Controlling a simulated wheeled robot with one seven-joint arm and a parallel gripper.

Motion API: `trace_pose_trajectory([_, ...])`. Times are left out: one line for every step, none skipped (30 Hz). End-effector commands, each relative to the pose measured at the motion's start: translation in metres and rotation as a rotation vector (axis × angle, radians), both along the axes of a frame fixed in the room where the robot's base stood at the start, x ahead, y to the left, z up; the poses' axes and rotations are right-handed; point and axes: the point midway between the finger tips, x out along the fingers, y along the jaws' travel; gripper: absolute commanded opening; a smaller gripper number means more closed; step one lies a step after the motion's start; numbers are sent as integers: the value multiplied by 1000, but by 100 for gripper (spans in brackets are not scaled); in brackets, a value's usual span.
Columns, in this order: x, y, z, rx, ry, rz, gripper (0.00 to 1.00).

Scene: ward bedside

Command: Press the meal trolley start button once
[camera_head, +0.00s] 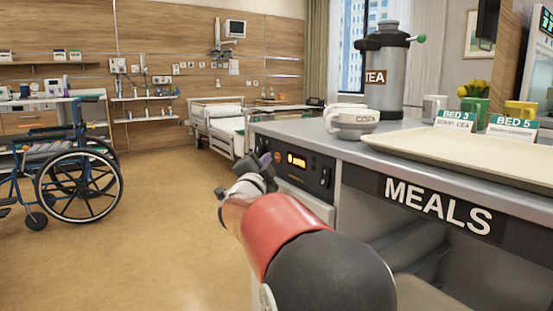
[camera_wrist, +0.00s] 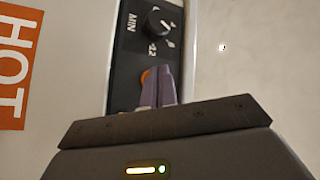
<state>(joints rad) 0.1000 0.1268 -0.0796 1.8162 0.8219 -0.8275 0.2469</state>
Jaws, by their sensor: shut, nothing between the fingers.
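The meal trolley (camera_head: 440,200) stands at the right with a dark "MEALS" strip along its front. Its black control panel (camera_head: 305,172) has a lit orange display and dark knobs. In the wrist view the panel (camera_wrist: 125,75) is a narrow dark strip with a "MIN" knob (camera_wrist: 158,22). An orange round part (camera_wrist: 145,77), which looks like a button, is partly hidden by my fingers. My gripper (camera_head: 264,160) is shut and empty in front of the panel's left part. Its purple-grey fingertips also show in the wrist view (camera_wrist: 158,72), close over the orange part; I cannot tell whether they touch it.
An orange "HOT" label (camera_wrist: 15,60) is beside the panel. A wheelchair (camera_head: 75,170) and bed (camera_head: 220,125) stand beyond open floor.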

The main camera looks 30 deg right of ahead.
Motion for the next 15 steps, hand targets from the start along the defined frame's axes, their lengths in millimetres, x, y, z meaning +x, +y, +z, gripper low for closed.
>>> trace_pose_trajectory([0,0,0,0,0,0,0])
trace_pose_trajectory([0,0,0,0,0,0,0])
trace_pose_trajectory([0,0,0,0,0,0,0])
trace_pose_trajectory([0,0,0,0,0,0,0])
trace_pose_trajectory([0,-1,0,0,0,0,0])
trace_pose_trajectory([0,-1,0,0,-1,-1,0])
trace_pose_trajectory([0,-2,-1,0,-1,-1,0])
trace_pose_trajectory([0,-3,-1,0,-1,-1,0])
trace_pose_trajectory([0,-5,-1,0,-1,-1,0])
trace_pose_trajectory([0,-6,-1,0,-1,-1,0])
trace_pose_trajectory([0,-7,-1,0,0,0,0])
trace_pose_trajectory([0,-8,-1,0,0,0,0])
trace_pose_trajectory([0,-8,0,0,0,0,0])
trace_pose_trajectory([0,-8,0,1,-1,0,0])
trace_pose_trajectory([0,-8,0,0,0,0,0])
